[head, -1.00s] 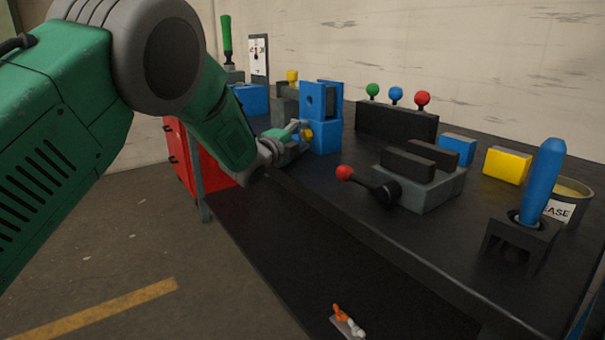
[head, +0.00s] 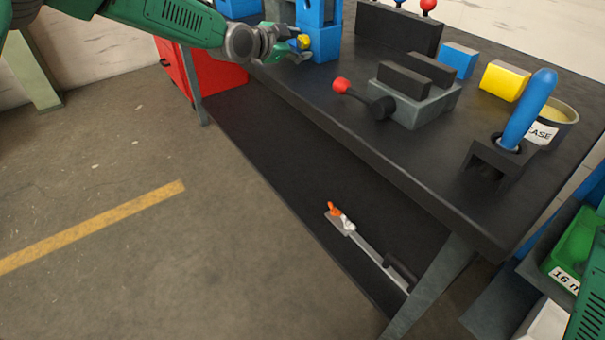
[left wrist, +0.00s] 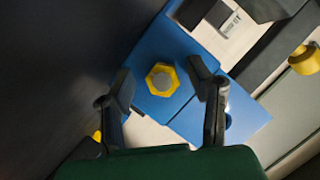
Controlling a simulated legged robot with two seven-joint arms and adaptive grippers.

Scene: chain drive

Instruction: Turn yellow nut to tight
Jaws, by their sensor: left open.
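The yellow nut (left wrist: 162,79) is a hexagon around a grey bolt end, on a blue block (left wrist: 150,48). My left gripper (left wrist: 163,88) is open, with one black finger on each side of the nut and visible gaps between. In the head view the nut (head: 304,41) shows small on the side of the upright blue fixture (head: 326,46), at the back left of the bench. My left gripper (head: 284,47) is right beside it there, coming from the left. I cannot tell how deep the fingers reach past the nut. My right gripper is not in view.
On the dark bench (head: 430,165) stand a vise (head: 425,105) with a red-knobbed handle (head: 341,85), a blue block (head: 459,60), a yellow block (head: 504,81), a blue-handled tool in a holder (head: 528,108) and a grease can (head: 560,115). A clamp-like tool (head: 370,250) lies on the lower shelf.

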